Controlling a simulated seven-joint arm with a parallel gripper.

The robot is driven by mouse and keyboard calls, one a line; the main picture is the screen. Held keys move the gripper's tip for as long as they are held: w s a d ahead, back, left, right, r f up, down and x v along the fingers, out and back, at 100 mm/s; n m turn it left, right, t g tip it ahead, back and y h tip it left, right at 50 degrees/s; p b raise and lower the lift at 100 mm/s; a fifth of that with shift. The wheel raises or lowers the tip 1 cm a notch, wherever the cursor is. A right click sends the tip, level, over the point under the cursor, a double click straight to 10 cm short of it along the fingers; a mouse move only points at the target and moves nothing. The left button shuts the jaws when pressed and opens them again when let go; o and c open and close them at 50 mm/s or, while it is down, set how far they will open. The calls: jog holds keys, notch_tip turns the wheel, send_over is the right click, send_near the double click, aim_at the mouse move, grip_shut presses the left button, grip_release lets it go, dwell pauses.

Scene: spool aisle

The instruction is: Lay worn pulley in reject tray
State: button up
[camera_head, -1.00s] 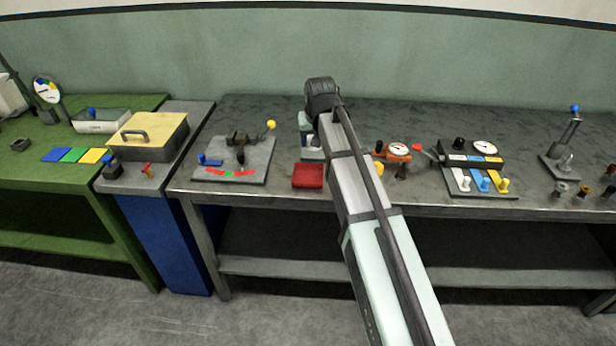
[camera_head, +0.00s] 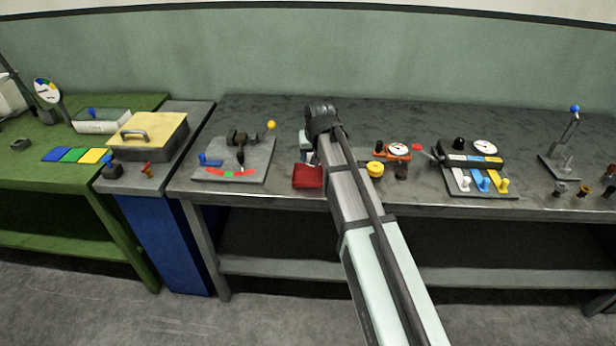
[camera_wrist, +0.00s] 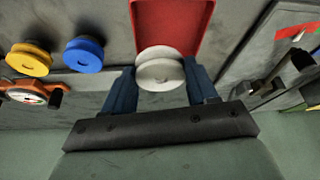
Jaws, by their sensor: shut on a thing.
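In the wrist view, a pale grey-white round pulley (camera_wrist: 159,70) sits between the two blue fingers of my gripper (camera_wrist: 160,78), which is shut on it. The pulley overlaps the near edge of the red tray (camera_wrist: 172,24) in that view. I cannot tell its exact height above the tray or whether they touch. In the head view, the red tray (camera_head: 308,178) lies near the bench's front edge, partly shaded.
A yellow spool (camera_wrist: 28,60) and a blue spool (camera_wrist: 83,55) stand beside the tray. An orange gauge (camera_head: 392,151) is behind the yellow one. A grey plate with a vise (camera_head: 238,150) is left of the tray. A lever panel (camera_head: 470,160) is farther right.

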jog(key=o, duration=1.1)
jog(key=shift+o, duration=0.2)
jog(key=shift+r, duration=0.1)
jog(key=v, duration=1.3)
jog(key=shift+r, duration=0.35)
